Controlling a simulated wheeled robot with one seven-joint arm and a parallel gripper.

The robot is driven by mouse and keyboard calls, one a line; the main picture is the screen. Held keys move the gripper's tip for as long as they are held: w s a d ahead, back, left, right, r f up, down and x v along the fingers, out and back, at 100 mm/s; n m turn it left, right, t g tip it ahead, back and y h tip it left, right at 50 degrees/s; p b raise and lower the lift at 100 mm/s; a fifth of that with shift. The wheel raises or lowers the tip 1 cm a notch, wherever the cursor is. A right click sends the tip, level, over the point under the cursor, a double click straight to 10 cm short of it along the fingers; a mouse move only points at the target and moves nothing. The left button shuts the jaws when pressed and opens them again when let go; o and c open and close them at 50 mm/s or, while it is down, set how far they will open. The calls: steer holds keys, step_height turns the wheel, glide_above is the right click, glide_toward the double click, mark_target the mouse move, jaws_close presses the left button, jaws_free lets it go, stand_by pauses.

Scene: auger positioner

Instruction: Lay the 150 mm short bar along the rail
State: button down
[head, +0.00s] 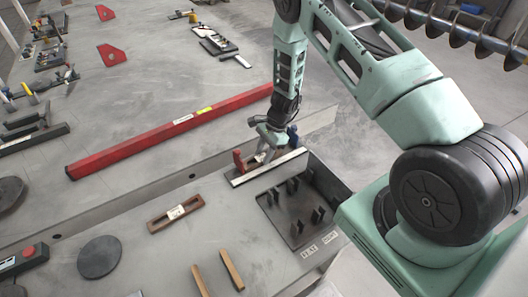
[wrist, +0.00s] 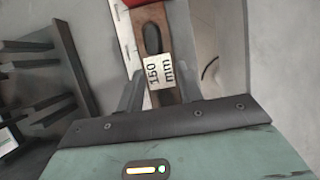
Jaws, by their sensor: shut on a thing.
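My gripper (head: 268,145) is over the bench by the dark rack, its fingers also in the wrist view (wrist: 162,90). It is shut on a brown slotted bar (wrist: 153,38) with a white label in mm; the middle digit is hard to read, 5 or 6. The bar lies between the two fingers, alongside a pale strip with marks (wrist: 127,50). In the head view the bar is mostly hidden by the gripper. A long red rail (head: 165,132) with labels lies on the floor-like surface behind. I cannot tell which piece is the task's rail.
The dark rack (head: 322,241) with upright pegs is just right of the pale strip (head: 268,167). Another brown slotted bar with a label (head: 160,224) lies to the left. Two wooden sticks (head: 231,270) and a dark disc (head: 99,257) lie in front.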

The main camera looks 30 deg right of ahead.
steer(key=shift+f, duration=0.15)
steer(key=c, duration=0.9)
jaws_free()
steer(key=b+v, duration=0.2)
steer(key=v, duration=1)
steer(key=s+a+r+n+g, duration=0.1)
steer(key=s+a+r+n, duration=0.35)
steer(key=a, duration=0.25)
steer(key=s+a+r+n+h, duration=0.1)
steer(key=s+a+r+n, duration=0.3)
steer(key=a, duration=0.3)
steer(key=s+a+r+n+g, duration=0.1)
steer(key=s+a+r+n, duration=0.25)
steer(key=a+r, duration=0.25)
steer(key=s+a+r+n+h, duration=0.1)
steer(key=s+n, duration=0.3)
steer(key=s, duration=0.2)
steer(key=s+a+r+n+t+h, duration=0.1)
steer(key=s+a+r+n, duration=0.1)
steer(key=s+n, duration=0.3)
steer(key=s+a+r+n+t+h, duration=0.1)
steer(key=s+a+r+n, duration=0.1)
steer(key=s+n, duration=0.2)
steer(key=shift+s+r+n, duration=0.2)
steer(key=shift+s+n, duration=0.2)
steer(key=shift+s, duration=0.95)
